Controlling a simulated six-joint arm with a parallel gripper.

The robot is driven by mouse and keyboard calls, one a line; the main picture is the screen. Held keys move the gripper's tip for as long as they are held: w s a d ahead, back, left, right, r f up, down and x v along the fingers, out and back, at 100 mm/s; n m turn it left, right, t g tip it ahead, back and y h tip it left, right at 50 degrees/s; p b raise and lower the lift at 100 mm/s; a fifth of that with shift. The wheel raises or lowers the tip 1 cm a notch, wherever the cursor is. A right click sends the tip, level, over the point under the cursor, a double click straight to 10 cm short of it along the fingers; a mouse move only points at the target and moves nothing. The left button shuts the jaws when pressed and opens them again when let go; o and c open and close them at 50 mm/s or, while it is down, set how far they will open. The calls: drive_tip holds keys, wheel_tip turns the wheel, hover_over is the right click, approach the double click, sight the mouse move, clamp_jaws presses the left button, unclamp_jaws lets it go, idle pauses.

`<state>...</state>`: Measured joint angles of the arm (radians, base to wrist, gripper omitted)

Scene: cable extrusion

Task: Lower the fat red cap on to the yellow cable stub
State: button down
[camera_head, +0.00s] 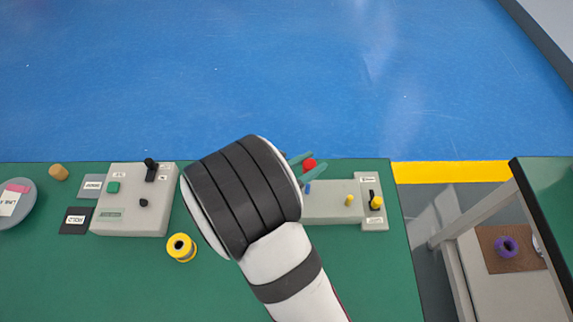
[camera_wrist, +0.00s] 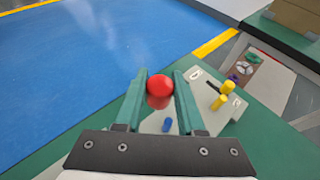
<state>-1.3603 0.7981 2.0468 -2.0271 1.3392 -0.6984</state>
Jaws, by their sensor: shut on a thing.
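The fat red cap (camera_head: 309,164) is held between the green fingers of my gripper (camera_head: 308,170), over the far edge of the bench. The wrist view shows the round red cap (camera_wrist: 159,88) between the two fingertips (camera_wrist: 159,98), clear of the fixture below. The pale grey fixture (camera_head: 328,210) lies to the right of my wrist. A short yellow stub (camera_head: 349,200) stands on it, to the right of and nearer than the cap; it also shows in the wrist view (camera_wrist: 218,102). My wrist hides the fixture's left part in the head view.
A blue peg (camera_head: 308,188) stands close below my gripper. A yellow-and-black part (camera_head: 376,202) is at the fixture's right end. A control box (camera_head: 135,205) and yellow spool (camera_head: 181,247) are left of my wrist. A purple ring (camera_head: 506,246) lies on a side shelf.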

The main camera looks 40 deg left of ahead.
sight(352, 197)
drive_tip(key=d+m+h, duration=0.2)
drive_tip(key=d, duration=0.1)
drive_tip(key=w+d+r+m+g+h, duration=0.1)
drive_tip(key=d+m+h, duration=0.1)
drive_tip(key=d, duration=0.2)
drive_tip(key=w+d+r+m+g+h, duration=0.1)
drive_tip(key=d+m+h, duration=0.1)
drive_tip(key=d, duration=0.1)
drive_tip(key=shift+w+d+r+h, duration=0.2)
drive_tip(key=shift+w+d+h, duration=0.05)
drive_tip(key=shift+d+h, duration=0.1)
drive_tip(key=shift+f, duration=3.45)
drive_tip(key=shift+f, duration=0.1)
drive_tip(key=shift+c, duration=2.2)
unclamp_jaws()
drive_tip(key=shift+o, duration=0.2)
drive_tip(key=shift+o, duration=1.4)
